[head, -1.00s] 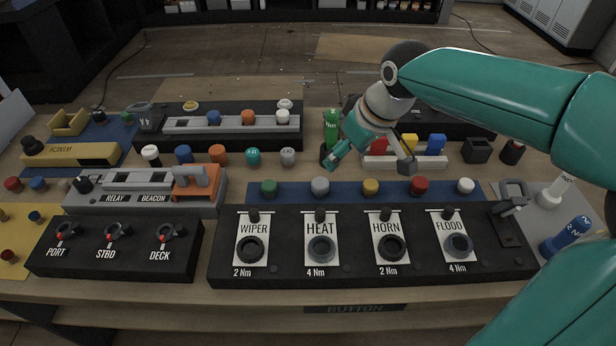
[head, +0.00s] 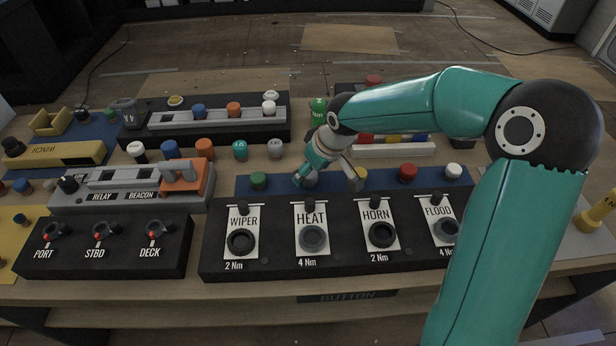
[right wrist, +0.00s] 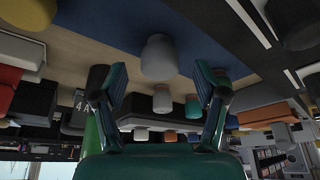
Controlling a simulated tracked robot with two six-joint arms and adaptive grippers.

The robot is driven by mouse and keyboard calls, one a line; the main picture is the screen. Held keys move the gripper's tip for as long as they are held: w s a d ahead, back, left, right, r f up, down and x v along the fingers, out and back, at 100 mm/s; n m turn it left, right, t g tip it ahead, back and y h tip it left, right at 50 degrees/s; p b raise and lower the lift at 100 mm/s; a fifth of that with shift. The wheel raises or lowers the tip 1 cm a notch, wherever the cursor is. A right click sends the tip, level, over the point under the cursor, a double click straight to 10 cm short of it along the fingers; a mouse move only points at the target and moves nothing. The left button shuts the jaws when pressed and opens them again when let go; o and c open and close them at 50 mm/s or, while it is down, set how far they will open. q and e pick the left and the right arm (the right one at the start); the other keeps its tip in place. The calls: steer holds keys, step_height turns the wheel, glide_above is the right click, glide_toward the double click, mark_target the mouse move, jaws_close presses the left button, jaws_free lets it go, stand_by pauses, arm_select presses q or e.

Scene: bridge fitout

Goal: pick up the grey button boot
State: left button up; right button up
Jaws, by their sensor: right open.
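The grey button boot (head: 311,181) stands on the blue strip (head: 284,184) behind the HEAT switch, between the green boot (head: 258,181) and the yellow boot (head: 359,173). My right gripper (head: 328,181) is low over the strip, open and empty, and partly covers the grey boot in the head view. In the right wrist view the grey boot (right wrist: 159,58) shows between and beyond the two open fingertips (right wrist: 160,80); I see no contact. My left gripper is not in view.
A red boot (head: 408,173) and a white boot (head: 454,171) stand further right on the strip. The black switch panel (head: 275,262) lies in front. Behind stand teal (head: 239,150) and grey (head: 275,148) caps and a green cylinder (head: 318,110).

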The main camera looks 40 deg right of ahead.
steer(key=shift+x, duration=1.4)
steer(key=shift+w+r, duration=0.1)
steer(key=shift+w, duration=0.05)
steer(key=c, duration=1.1)
steer(key=shift+o, duration=0.2)
step_height(320, 180, up, 20)
steer(key=p, duration=0.1)
